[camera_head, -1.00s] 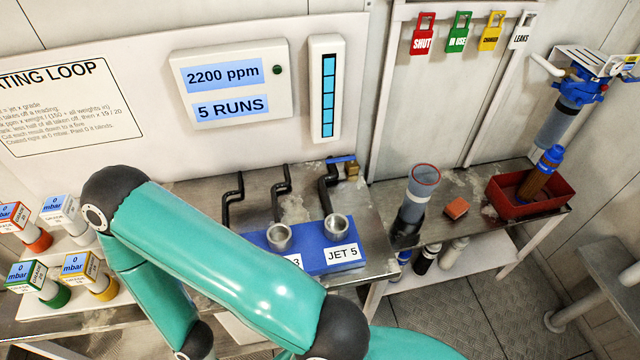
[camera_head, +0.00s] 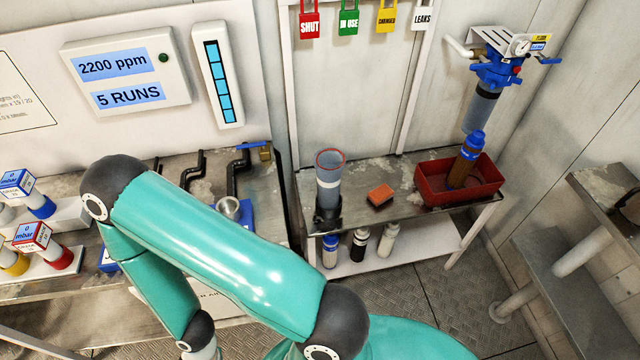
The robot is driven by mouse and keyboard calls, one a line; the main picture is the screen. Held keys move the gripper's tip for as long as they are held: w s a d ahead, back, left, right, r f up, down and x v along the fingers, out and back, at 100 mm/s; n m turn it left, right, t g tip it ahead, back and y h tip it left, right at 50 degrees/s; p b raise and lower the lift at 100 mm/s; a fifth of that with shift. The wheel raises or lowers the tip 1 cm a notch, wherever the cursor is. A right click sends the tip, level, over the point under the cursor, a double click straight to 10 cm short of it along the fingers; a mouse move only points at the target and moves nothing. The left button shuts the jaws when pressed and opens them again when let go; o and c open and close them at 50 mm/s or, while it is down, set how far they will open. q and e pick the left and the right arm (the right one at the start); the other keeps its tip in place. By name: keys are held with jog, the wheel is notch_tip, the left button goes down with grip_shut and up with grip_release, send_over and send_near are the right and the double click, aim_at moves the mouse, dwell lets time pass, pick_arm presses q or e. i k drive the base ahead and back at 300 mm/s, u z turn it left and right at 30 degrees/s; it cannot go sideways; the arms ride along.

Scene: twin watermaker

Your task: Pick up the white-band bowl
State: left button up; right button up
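The white-band bowl (camera_head: 329,176) is a grey, open-topped cylinder with a reddish rim and a pale band around it. It stands upright on the metal bench (camera_head: 408,203), its lower end in or behind a dark holder; how it is seated is unclear. A teal arm of mine crosses the lower left and middle, well to the left of and below the bowl. Neither gripper shows in the view, and nothing of mine touches the bowl.
An orange block (camera_head: 380,195) lies right of the bowl. A red tray (camera_head: 487,187) holds a brown, blue-capped cartridge (camera_head: 466,160). A blue-headed filter unit (camera_head: 495,72) hangs on the wall. Several bottles (camera_head: 359,245) stand on the lower shelf.

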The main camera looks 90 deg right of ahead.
aim_at(329, 183)
jog(key=z, duration=0.05)
jog(key=k, duration=1.7)
jog(key=z, duration=1.15)
jog(key=i, duration=1)
jog(key=z, duration=0.1)
